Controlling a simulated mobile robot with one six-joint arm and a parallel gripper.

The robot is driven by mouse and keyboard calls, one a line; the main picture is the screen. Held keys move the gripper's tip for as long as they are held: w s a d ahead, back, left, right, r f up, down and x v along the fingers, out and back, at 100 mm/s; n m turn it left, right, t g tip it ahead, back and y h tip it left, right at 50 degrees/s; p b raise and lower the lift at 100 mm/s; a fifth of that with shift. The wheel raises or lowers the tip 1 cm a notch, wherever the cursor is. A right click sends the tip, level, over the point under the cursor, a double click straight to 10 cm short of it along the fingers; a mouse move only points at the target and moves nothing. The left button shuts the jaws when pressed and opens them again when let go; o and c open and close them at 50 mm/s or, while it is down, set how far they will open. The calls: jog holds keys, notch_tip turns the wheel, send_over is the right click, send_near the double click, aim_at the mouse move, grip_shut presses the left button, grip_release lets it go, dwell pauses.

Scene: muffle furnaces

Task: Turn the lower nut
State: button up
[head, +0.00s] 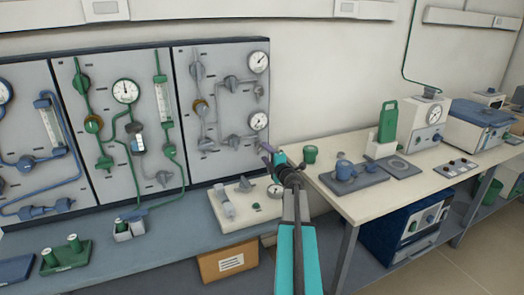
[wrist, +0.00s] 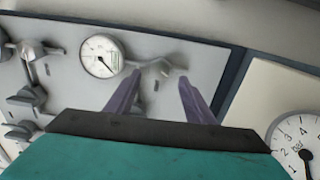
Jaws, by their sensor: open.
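In the wrist view my gripper (wrist: 159,76) is open, with its two purple fingers apart and nothing held. A small grey fitting (wrist: 160,68) on the panel appears between and beyond the fingertips, beside a round white gauge (wrist: 101,55). I cannot tell for sure whether this fitting is the lower nut, or how far away it is. In the head view my gripper (head: 267,150) is in front of the right grey panel (head: 226,105), just below its lower gauge (head: 258,121). My gripper and arm hide that corner of the panel, and no nut shows clearly there.
Grey valves (head: 232,141) and pipes stick out from the panel left of my gripper. A white block (head: 243,207) with a gauge stands below on the blue-grey bench.

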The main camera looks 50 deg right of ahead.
aim_at(260, 147)
jog(key=shift+x, duration=2.2)
jog(key=shift+a, duration=0.1)
jog(key=c, duration=1.1)
